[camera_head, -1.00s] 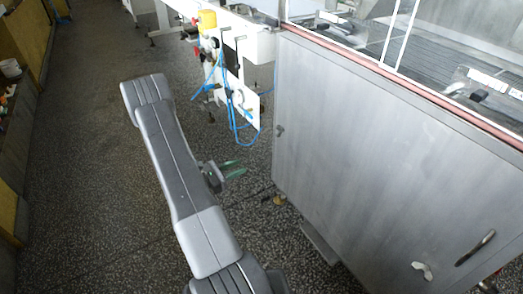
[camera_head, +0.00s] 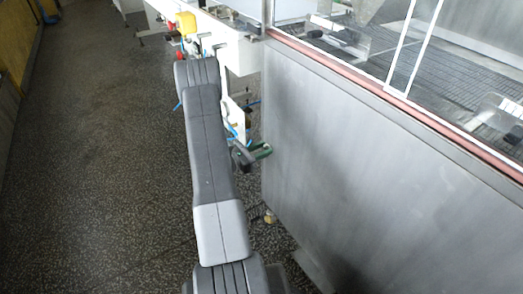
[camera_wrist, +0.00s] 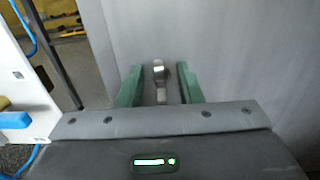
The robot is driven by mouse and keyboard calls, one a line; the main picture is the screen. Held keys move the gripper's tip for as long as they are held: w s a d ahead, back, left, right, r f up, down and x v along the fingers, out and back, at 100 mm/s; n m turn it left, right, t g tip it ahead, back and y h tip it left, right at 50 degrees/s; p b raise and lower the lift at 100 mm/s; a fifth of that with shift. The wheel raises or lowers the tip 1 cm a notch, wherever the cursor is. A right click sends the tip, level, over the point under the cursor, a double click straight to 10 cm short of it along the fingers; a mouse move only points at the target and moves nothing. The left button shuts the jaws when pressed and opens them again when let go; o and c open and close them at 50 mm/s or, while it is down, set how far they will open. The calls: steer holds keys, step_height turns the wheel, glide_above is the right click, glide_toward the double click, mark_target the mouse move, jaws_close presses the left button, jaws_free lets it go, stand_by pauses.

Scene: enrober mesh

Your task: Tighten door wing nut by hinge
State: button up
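The grey metal door (camera_head: 380,170) fills the right of the head view. The wing nut (camera_wrist: 159,76), a small pale metal piece, sits on the door face in the wrist view. My gripper (camera_wrist: 160,68) has two green fingers, one on each side of the wing nut. It is open, and gaps show between the fingers and the nut. In the head view my gripper (camera_head: 265,151) is at the door's left edge, and the nut cannot be made out there. Whether the fingertips touch the door is not clear.
A white machine frame with a yellow-topped red button box (camera_head: 186,22) stands behind my arm. Blue hoses (camera_wrist: 25,28) and a white plate (camera_wrist: 20,80) lie left of my gripper in the wrist view. Speckled floor (camera_head: 100,160) is open on the left. A glazed conveyor (camera_head: 440,75) runs above the door.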

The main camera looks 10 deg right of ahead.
jaws_close()
steer(key=shift+f+b, duration=0.1)
steer(key=shift+b, duration=0.25)
steer(key=shift+s+d+f+m+b, duration=0.1)
steer(key=shift+s+f+m+b, duration=0.15)
steer(key=shift+m+b, duration=2.45)
steer(key=shift+s+d+f+m+b, duration=0.1)
steer(key=shift+s+f+m+b, duration=0.2)
steer(key=shift+m+b, duration=2.45)
steer(key=shift+s+d+f+m+b, duration=0.1)
steer(key=shift+s+f+m+b, duration=0.15)
steer(key=shift+m+b, duration=2.45)
steer(key=shift+m+p, duration=0.9)
steer(key=shift+m, duration=0.05)
